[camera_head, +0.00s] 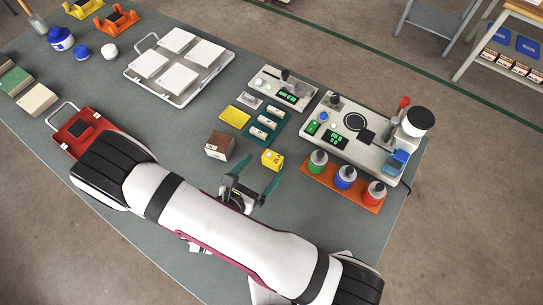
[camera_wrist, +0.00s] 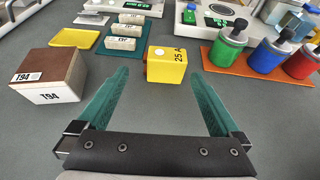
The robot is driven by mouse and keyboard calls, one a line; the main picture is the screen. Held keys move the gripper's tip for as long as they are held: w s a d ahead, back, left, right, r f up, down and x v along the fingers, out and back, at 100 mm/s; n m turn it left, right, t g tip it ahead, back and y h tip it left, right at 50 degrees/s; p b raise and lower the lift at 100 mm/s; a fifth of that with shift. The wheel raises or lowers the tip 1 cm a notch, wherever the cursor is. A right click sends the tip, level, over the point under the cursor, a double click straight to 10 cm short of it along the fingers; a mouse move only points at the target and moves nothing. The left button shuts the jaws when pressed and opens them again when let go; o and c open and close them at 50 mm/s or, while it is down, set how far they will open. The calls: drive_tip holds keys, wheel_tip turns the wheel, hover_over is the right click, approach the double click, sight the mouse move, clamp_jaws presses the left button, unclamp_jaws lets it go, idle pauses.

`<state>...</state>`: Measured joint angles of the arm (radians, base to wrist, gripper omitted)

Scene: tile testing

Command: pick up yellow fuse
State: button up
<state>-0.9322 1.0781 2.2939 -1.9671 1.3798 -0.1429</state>
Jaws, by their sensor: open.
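The yellow fuse (camera_head: 272,159) is a small block standing on the grey table, with a white round spot on its side. In the wrist view the yellow fuse (camera_wrist: 166,65) shows the marking "25 A" and stands ahead of and between my green fingers. My gripper (camera_head: 254,183) is open and empty, just in front of the fuse in the head view. The wrist view shows my gripper (camera_wrist: 160,88) with its fingers wide apart and not touching the fuse.
A brown-and-white block marked T94 (camera_wrist: 47,77) stands to the left. Behind are a teal tray (camera_wrist: 122,45) of white fuses and a yellow plate (camera_wrist: 75,38). An orange tray (camera_wrist: 238,65) with green, blue and red bottles stands right. Test devices (camera_head: 365,135) stand behind it.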

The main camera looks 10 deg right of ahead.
sight(269, 162)
drive_tip(key=w+d, duration=0.3)
drive_tip(key=shift+d+f, duration=0.3)
drive_tip(key=shift+f, duration=0.1)
drive_tip(key=shift+w+d+f, duration=0.15)
drive_tip(key=shift+w+d, duration=0.05)
drive_tip(key=shift+w, duration=0.15)
drive_tip(key=c, duration=1.4)
